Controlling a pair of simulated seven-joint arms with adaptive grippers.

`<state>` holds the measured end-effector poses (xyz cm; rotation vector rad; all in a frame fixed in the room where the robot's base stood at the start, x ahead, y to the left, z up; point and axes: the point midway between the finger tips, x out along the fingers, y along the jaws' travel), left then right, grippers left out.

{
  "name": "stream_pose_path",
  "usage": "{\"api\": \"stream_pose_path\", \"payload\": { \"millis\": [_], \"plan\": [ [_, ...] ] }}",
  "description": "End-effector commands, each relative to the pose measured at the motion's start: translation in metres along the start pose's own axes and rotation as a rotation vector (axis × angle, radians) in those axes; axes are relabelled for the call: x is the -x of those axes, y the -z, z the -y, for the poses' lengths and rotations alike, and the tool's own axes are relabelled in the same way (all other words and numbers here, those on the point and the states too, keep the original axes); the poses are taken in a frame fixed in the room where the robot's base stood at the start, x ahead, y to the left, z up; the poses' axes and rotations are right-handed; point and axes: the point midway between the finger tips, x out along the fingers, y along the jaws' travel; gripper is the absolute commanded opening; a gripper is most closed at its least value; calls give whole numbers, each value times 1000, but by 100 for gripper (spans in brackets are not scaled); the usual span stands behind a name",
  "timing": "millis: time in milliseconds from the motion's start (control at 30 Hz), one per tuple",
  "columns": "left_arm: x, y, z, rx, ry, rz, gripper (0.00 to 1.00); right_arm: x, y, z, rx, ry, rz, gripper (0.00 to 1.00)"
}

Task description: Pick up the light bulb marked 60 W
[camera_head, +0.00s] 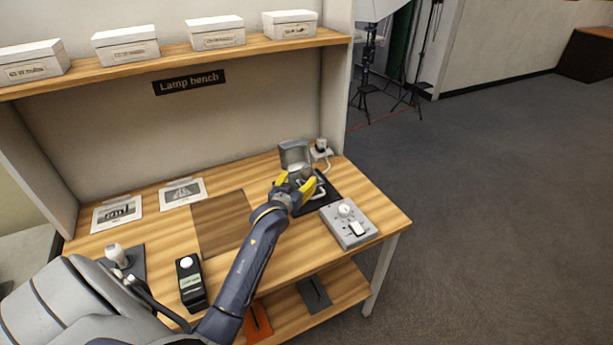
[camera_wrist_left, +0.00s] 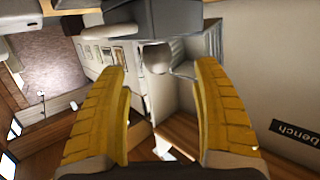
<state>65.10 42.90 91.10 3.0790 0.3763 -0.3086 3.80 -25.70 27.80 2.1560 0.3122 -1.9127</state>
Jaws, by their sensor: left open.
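My left gripper (camera_head: 295,188) reaches over the right part of the bench, at the open grey case (camera_head: 294,153). Its yellow fingers are apart. In the left wrist view the gripper (camera_wrist_left: 163,75) is open, with a pale rounded thing (camera_wrist_left: 157,56) beyond and between the fingertips, possibly a bulb; no contact is visible. A white bulb-like thing (camera_head: 115,253) stands on a dark pad at the bench's left. No 60 W marking can be read. My right gripper is not in view.
A grey control box (camera_head: 350,228) lies right of the gripper, and a black mat (camera_head: 328,188) is partly under it. A black meter (camera_head: 190,284) is at the front. Printed cards (camera_head: 117,213) lie at the back left. A shelf (camera_head: 170,62) with white boxes overhangs the back.

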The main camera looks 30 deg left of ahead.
Motion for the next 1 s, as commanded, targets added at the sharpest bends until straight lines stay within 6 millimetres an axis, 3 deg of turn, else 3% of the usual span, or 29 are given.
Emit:
{"api": "stream_pose_path", "payload": {
  "millis": [433,733,1000],
  "plan": [
    [-29,0,-1,0,0,0,66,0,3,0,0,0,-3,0],
    [-64,1,-5,-1,0,1,66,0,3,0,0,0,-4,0],
    [-73,1,-5,0,0,1,66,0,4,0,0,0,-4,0]
  ]
}}
